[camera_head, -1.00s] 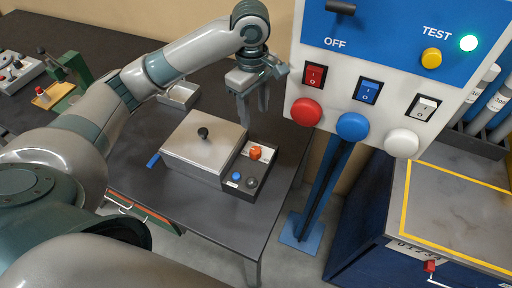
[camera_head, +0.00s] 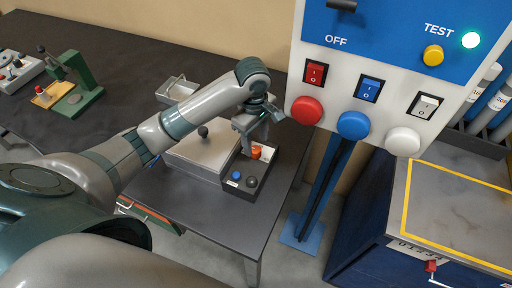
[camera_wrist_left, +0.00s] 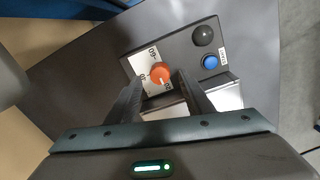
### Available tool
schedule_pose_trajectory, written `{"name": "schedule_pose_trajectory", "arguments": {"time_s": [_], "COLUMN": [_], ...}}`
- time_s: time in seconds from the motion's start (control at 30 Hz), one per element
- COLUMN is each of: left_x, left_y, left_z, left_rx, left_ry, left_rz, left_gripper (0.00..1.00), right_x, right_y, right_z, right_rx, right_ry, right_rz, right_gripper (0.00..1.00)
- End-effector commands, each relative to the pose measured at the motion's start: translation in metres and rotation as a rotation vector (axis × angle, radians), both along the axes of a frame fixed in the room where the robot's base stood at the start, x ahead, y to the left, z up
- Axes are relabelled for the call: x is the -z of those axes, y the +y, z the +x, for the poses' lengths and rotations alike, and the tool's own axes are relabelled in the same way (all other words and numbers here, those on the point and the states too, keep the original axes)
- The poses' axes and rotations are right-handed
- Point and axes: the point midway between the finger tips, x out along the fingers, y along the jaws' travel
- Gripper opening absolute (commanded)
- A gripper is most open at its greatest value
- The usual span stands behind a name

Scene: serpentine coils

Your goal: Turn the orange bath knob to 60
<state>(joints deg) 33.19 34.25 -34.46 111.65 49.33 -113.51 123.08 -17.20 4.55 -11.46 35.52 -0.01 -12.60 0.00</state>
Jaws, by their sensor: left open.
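The orange bath knob (camera_head: 256,152) sits on the dark control box at the front right of the lidded bath. In the left wrist view the orange knob (camera_wrist_left: 160,74) stands on a white dial plate (camera_wrist_left: 146,66) with printed numbers, partly hidden and too small to read surely. My left gripper (camera_head: 257,146) is directly over the knob, pointing down. In the left wrist view its two fingers (camera_wrist_left: 160,88) are apart, with the knob just beyond and between their tips. I cannot tell whether they touch it. My right gripper is not in view.
The control box (camera_head: 240,188) also bears a blue button (camera_head: 236,175) and a dark knob (camera_head: 251,182). The bath's lid (camera_head: 205,150) has a black knob. A panel with red, blue and white buttons (camera_head: 353,125) stands close to the right of my left gripper.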

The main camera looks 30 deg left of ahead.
Motion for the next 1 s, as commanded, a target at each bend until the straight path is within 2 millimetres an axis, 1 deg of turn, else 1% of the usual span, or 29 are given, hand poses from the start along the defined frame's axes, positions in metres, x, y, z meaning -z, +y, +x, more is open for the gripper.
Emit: {"name": "schedule_pose_trajectory", "arguments": {"time_s": [0.03, 0.13, 0.3, 0.43, 0.67, 0.77, 0.8, 0.83, 0.87, 1.0], "left_x": [0.008, 0.019, 0.032, 0.036, 0.036, 0.036, 0.036, 0.036, 0.036, 0.036], "left_y": [0.0, 0.0, 0.0, 0.0, 0.0, 0.0, 0.0, 0.0, 0.0, 0.0], "left_z": [-0.001, 0.0, 0.001, 0.001, 0.001, 0.001, 0.001, 0.001, 0.001, 0.001], "left_rx": [-0.001, 0.0, 0.0, 0.0, 0.001, 0.001, 0.001, 0.001, 0.001, 0.002], "left_ry": [0.002, 0.003, 0.0, 0.0, -0.001, -0.001, -0.001, -0.001, -0.001, -0.001], "left_rz": [-0.001, 0.001, 0.0, 0.0, 0.0, 0.0, 0.0, 0.0, 0.0, 0.0], "left_gripper": [0.47, 0.47, 0.47, 0.47, 0.47, 0.26, 0.16, 0.09, 0.06, 0.06], "right_x": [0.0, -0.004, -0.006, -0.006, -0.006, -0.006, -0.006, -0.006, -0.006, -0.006], "right_y": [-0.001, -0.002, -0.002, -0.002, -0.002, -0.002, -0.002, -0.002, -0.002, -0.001], "right_z": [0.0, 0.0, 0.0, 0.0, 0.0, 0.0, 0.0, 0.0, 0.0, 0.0], "right_rx": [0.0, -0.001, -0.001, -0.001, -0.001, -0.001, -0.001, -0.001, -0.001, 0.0], "right_ry": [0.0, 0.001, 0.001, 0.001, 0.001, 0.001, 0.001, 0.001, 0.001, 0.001], "right_rz": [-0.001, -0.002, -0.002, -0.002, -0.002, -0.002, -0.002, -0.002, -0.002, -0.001], "right_gripper": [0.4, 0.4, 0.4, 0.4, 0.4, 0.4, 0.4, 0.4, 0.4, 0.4]}}
